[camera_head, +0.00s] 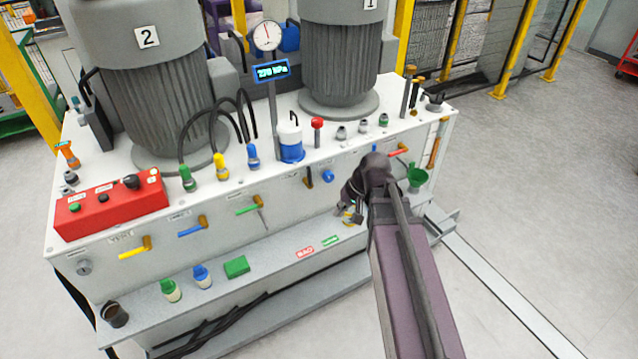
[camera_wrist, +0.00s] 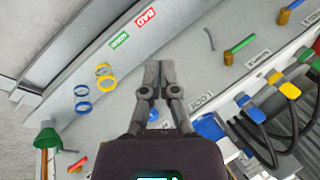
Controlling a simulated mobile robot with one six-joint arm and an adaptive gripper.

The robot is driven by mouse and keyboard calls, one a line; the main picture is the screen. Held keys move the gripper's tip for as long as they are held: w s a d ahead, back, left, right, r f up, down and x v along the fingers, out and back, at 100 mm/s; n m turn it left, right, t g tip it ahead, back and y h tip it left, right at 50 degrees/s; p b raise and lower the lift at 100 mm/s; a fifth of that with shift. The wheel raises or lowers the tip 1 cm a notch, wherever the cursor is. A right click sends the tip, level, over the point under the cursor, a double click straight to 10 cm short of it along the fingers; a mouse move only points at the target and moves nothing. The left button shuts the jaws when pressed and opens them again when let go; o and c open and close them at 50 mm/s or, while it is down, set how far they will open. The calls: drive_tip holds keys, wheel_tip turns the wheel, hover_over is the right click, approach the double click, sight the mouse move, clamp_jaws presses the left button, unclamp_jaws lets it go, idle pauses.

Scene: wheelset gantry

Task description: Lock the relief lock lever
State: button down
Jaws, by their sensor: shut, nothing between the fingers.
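My gripper (camera_wrist: 158,68) is shut and empty in the wrist view, with its grey fingers together over the front of the white cabinet and its shelf. A small brown lever (camera_head: 308,178) sits on the cabinet front beside a round blue knob (camera_head: 327,175), up and left of my gripper. I cannot tell whether this is the relief lock lever, as its label is too small to read. A blue round part (camera_wrist: 208,125) shows right of my fingers in the wrist view. The fingers touch no lever that I can see.
Green (camera_head: 248,208), blue (camera_head: 193,229) and yellow (camera_head: 135,249) levers line the cabinet front, with a red lever (camera_head: 398,150) at right.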

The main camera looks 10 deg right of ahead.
sight(308, 175)
drive_tip(key=w+d+f+m+t+y+b, duration=0.1)
drive_tip(key=w+f+t+y+b, duration=0.15)
drive_tip(key=w+b, duration=0.25)
drive_tip(key=w+f+m+t+y+b, duration=0.1)
drive_tip(key=w+f+y+b, duration=0.2)
drive_tip(key=w+b, duration=0.15)
drive_tip(key=w+d+m+t+y+b, duration=0.3)
drive_tip(key=w+d+b, duration=0.5)
drive_tip(key=b, duration=0.3)
drive_tip(key=shift+w+d+f+t+y+b, duration=0.3)
drive_tip(key=shift+t+y, duration=0.35)
drive_tip(key=shift+t, duration=0.5)
drive_tip(key=shift+a+r, duration=0.1)
drive_tip(key=s+a+x, duration=0.1)
drive_tip(key=s+x, duration=0.1)
drive_tip(key=x, duration=1)
drive_tip(key=shift+a+b, duration=0.3)
drive_tip(key=shift+a, duration=0.3)
drive_tip(key=shift+d, duration=0.25)
drive_tip(key=shift+a+p, duration=0.1)
drive_tip(key=shift+p, duration=0.2)
